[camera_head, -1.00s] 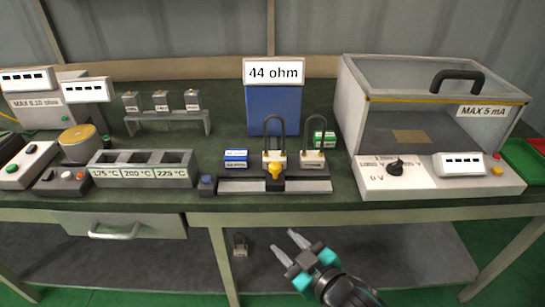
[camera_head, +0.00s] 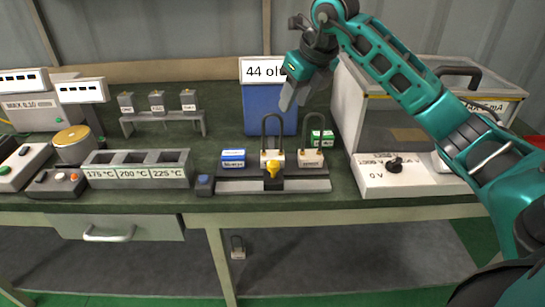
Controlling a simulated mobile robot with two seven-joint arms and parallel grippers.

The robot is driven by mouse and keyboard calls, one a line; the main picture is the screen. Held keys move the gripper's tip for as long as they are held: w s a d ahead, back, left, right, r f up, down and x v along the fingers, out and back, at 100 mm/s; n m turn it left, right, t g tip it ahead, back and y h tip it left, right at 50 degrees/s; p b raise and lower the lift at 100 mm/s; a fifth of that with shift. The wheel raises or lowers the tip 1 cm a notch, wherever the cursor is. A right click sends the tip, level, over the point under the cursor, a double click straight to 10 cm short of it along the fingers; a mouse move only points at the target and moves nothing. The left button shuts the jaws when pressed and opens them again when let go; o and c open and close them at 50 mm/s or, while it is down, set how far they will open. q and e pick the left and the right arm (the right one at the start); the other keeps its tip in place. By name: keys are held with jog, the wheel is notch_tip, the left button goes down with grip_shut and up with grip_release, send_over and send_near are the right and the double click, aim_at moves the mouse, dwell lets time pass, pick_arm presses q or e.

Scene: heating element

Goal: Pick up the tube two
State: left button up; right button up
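Two dark U-shaped tubes with pale bases stand upright on the grey fixture on the bench: a middle one (camera_head: 273,127) behind a yellow knob (camera_head: 272,169), and a right one (camera_head: 311,158). A similar small looped piece (camera_head: 238,250) stands on the lower shelf. I cannot read which is tube two. My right gripper (camera_head: 293,95) is raised, fingers pointing down, in front of the blue 44 ohm box (camera_head: 262,117) and above the two bench tubes. It holds nothing visible, and its finger gap is unclear from this angle. My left gripper is out of view.
The three-slot temperature holder (camera_head: 138,172) is left. A small rack (camera_head: 160,121) stands behind it. The clear-lidded MAX 5 mA case (camera_head: 376,180) is right, partly behind my arm.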

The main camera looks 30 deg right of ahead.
jog(key=d, duration=0.1)
send_over(281, 154)
jog(key=f, duration=1.1)
jog(key=shift+w+d+f, duration=0.1)
jog(key=shift+w+d, duration=0.05)
jog(key=shift+w, duration=0.05)
grip_shut()
dwell(0.9)
